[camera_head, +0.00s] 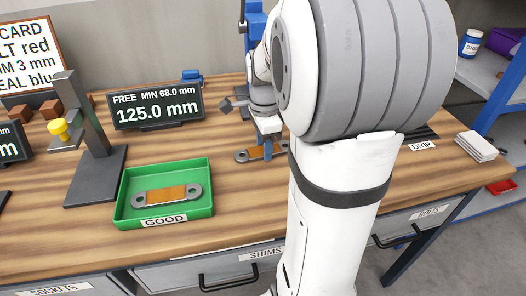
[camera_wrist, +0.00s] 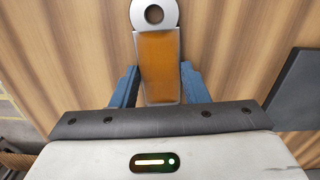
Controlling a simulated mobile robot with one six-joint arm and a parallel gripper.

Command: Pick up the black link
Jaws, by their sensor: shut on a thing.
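My gripper (camera_wrist: 160,70) has its two blue fingers on either side of a link (camera_wrist: 154,50) and is shut on it. This link has a grey ring end with a round hole and an orange middle; I see no black on it. Its near end is hidden behind my gripper body. In the head view the same link (camera_head: 243,156) shows at the table under my gripper (camera_head: 267,148), partly hidden by my arm. I cannot tell whether it touches the wood. A similar grey and orange link (camera_head: 166,195) lies in the green tray. No black link is visible.
The green tray (camera_head: 125,212), labelled GOOD, stands left of my gripper on the wooden table (camera_head: 240,205). Behind it are a display (camera_head: 157,109) reading 125.0 mm and a dark gauge stand (camera_head: 97,175). A DRIP label (camera_head: 423,146) and white stack (camera_head: 476,146) are at right.

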